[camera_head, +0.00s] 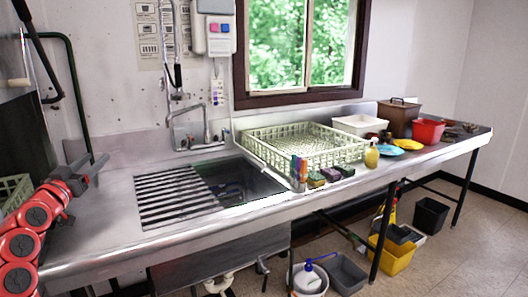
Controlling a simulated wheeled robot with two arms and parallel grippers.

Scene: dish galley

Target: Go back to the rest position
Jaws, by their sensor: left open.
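My left arm comes in from the left edge, red and dark grey. Its left gripper (93,163) is open and holds nothing that I can see. It is over the left part of the steel counter (95,225), left of the sink (240,184), and apart from the objects on the counter. My right gripper is not in view.
A slatted rack (165,196) covers part of the sink. A pale green dish crate (300,150), yellow bottle (371,156), sponges, white tub (360,125), brown bin (398,119) and red tub (428,131) stand on the right. A faucet (178,85) rises behind the sink. Buckets stand below.

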